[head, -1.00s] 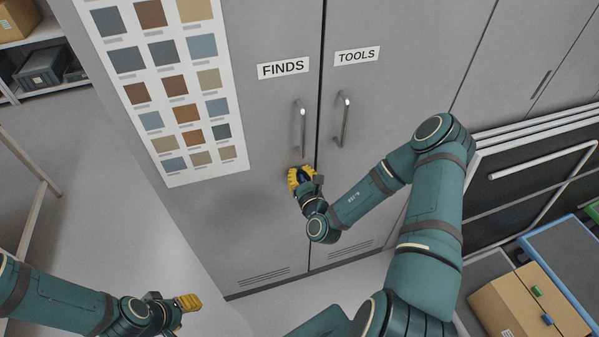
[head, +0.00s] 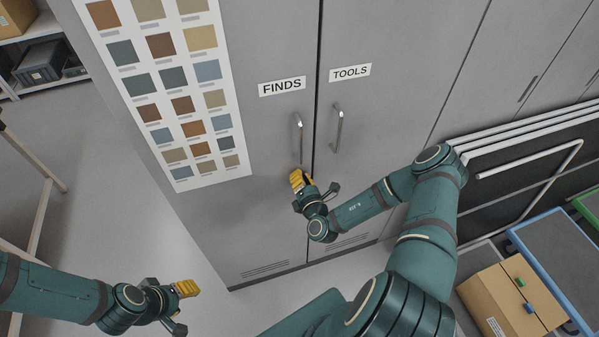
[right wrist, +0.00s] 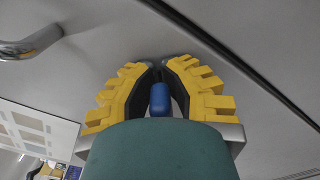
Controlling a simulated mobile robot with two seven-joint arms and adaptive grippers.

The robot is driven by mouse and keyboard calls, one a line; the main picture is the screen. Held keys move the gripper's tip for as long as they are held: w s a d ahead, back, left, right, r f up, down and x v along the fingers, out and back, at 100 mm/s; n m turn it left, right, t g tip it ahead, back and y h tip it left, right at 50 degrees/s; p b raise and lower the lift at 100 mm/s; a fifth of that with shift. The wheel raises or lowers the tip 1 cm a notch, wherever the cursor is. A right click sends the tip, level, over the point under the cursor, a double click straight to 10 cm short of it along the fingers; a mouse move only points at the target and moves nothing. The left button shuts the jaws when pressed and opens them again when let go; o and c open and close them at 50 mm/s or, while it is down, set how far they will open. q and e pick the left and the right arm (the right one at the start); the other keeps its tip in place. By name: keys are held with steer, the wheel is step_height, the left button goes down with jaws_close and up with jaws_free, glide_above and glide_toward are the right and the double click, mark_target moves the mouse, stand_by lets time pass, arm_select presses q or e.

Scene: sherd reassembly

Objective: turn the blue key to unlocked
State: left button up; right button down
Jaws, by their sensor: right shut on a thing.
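My right gripper (head: 299,182) is at the grey cabinet's left door (head: 262,215), labelled FINDS, just below that door's handle. In the right wrist view its yellow fingers (right wrist: 160,66) are closed around the blue key (right wrist: 159,99), whose rounded blue body shows between them. The key's tip and the lock are hidden, as are any locked or unlocked marks. In the head view the fingers cover the key. My left gripper (head: 187,289) is at the lower left, away from the cabinet; its opening is not clear.
The FINDS door handle (head: 298,139) is just above my right gripper. The TOOLS door handle (head: 338,128) is to its right, across the door gap. A colour chart (head: 243,165) hangs at left. A cardboard box (head: 495,300) stands at lower right.

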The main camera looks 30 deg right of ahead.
steer(key=m, duration=0.7)
steer(key=shift+s+d+f+m+p, duration=0.1)
steer(key=shift+f+m+p, duration=0.25)
steer(key=shift+f+m, duration=0.05)
stand_by(0.4)
steer(key=c, duration=0.9)
jaws_free()
steer(key=shift+c, duration=0.2)
steer(key=v, duration=1.2)
